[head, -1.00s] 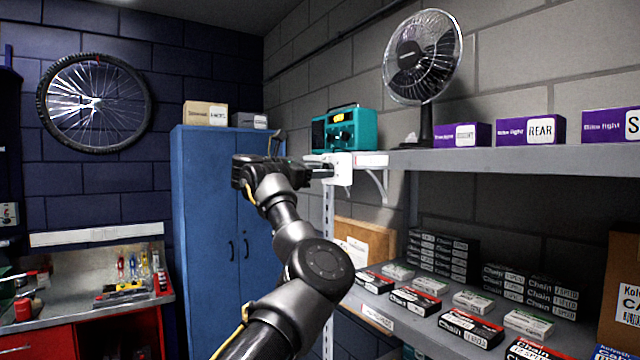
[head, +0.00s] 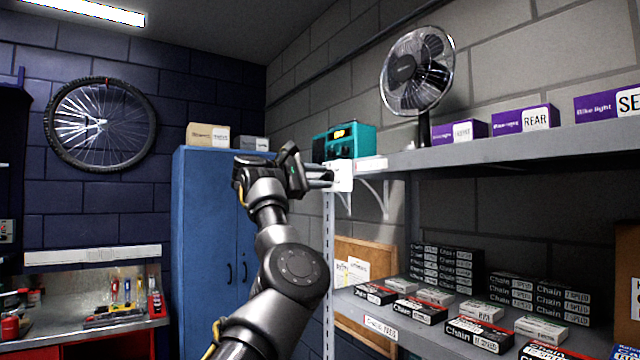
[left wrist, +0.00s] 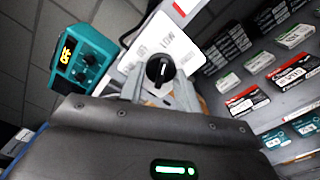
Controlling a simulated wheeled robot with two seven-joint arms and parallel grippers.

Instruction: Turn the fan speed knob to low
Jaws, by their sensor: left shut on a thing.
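The fan speed knob is a round black knob (left wrist: 159,70) on a white panel (left wrist: 140,63) in the left wrist view. The word LOW is printed on the panel above it; other labels to its left are partly readable. A pale mark shows on the knob, but I cannot tell exactly where it points. My left gripper (left wrist: 160,88) is shut on the knob, its fingers on either side. In the head view the gripper (head: 326,178) reaches the white panel (head: 344,172) at the shelf's left end and hides the knob. The fan (head: 418,72) stands on the shelf. My right gripper is not in view.
A teal radio (head: 358,141), also in the left wrist view (left wrist: 85,58), stands close beside the panel. Purple light boxes (head: 520,118) line the upper shelf (head: 490,144). Chain boxes fill the shelf below. A blue cabinet (head: 205,210) stands behind my arm.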

